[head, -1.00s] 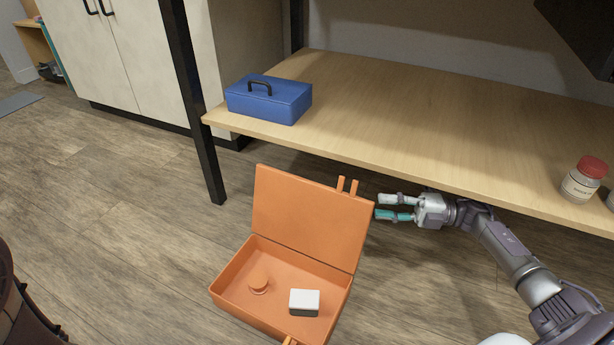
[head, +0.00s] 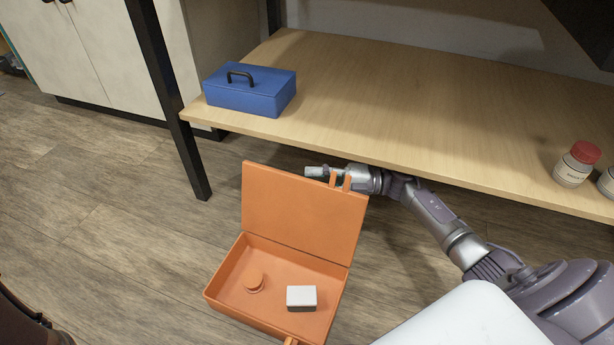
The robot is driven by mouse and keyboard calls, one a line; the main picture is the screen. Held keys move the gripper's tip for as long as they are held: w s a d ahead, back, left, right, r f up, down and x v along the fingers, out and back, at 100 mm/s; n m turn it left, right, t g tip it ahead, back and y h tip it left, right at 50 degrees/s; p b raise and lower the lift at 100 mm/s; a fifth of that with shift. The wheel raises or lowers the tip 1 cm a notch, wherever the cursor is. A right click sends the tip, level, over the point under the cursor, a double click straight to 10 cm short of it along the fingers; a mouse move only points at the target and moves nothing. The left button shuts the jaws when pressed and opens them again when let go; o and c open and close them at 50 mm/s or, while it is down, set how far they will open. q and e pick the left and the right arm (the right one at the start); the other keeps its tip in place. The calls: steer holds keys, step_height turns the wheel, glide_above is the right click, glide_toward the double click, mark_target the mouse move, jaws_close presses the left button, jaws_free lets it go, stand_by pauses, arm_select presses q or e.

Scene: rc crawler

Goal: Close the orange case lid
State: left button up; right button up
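The orange case (head: 275,325) lies open on the floor, its lid (head: 300,215) standing up at the back with two latch tabs on its top edge. Inside the case are a round orange piece (head: 254,281) and a white and dark block (head: 301,298). My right gripper (head: 315,172) is at the lid's upper edge, behind the lid and below the shelf. Its fingers are partly hidden by the lid, so I cannot tell whether they are open or touching it. My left gripper is not in view.
A wooden shelf (head: 400,110) spans above and behind my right arm, with a black post (head: 165,100) at its left. A blue box (head: 250,90) and a red-capped jar (head: 576,164) stand on it. The floor left of the case is clear.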

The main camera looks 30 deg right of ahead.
steer(key=shift+x, duration=1)
jaws_close()
